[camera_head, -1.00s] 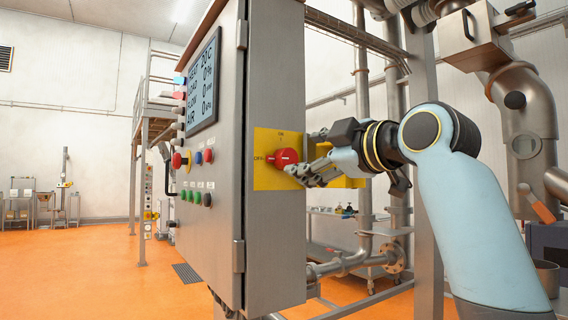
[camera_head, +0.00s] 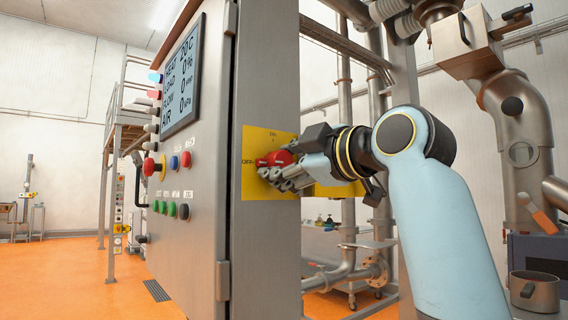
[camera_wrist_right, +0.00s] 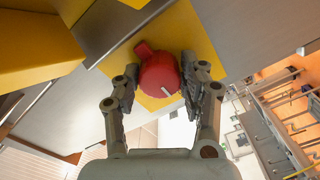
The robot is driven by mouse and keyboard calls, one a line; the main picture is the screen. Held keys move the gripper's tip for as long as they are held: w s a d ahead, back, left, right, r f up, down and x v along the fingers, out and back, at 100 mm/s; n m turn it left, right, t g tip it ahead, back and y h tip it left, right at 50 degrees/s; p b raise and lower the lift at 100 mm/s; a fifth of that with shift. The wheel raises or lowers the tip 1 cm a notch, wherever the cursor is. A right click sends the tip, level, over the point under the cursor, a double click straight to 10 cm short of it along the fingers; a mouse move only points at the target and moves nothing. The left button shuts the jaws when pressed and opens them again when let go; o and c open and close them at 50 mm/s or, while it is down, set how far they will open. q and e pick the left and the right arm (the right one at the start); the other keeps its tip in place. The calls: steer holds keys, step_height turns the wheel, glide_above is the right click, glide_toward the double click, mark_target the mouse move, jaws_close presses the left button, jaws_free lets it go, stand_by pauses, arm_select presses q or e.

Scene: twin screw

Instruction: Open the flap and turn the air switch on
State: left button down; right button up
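The red air switch (camera_head: 273,160) is a round knob on a yellow plate (camera_head: 252,185) marked OFF, on the side of the grey cabinet. My right gripper (camera_head: 280,172) is at the knob and partly covers it. In the right wrist view the knob (camera_wrist_right: 160,74) sits between the two fingers of my right gripper (camera_wrist_right: 162,78), which appear to touch it on both sides. A yellow piece (camera_head: 340,189), seemingly the flap swung aside, shows behind the gripper, and a large yellow part (camera_wrist_right: 35,40) fills the upper left of the wrist view. My left gripper is out of view.
The cabinet front has a display (camera_head: 182,80), several coloured buttons and a red mushroom button (camera_head: 149,167). Steel pipes (camera_head: 347,130) and a frame stand behind my right arm. A metal pot (camera_head: 535,291) is at the lower right. The orange floor at left is mostly clear.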

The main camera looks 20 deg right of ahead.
steer(key=c, duration=0.7)
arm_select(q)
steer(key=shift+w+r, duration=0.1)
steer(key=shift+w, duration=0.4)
arm_select(e)
steer(key=shift+o, duration=0.2)
steer(key=shift+r+m+p, duration=0.15)
steer(key=shift+m+p, duration=0.75)
steer(key=shift+p, duration=0.2)
steer(key=m+p, duration=1.1)
steer(key=shift+r+p, duration=0.1)
steer(key=shift+p, duration=0.3)
arm_select(q)
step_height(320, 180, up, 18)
steer(key=p, duration=0.4)
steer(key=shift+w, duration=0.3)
arm_select(e)
steer(key=shift+m, duration=2.6)
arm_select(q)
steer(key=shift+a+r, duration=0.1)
arm_select(e)
steer(key=o, duration=0.9)
steer(key=shift+o, duration=1.4)
steer(key=shift+d, duration=0.1)
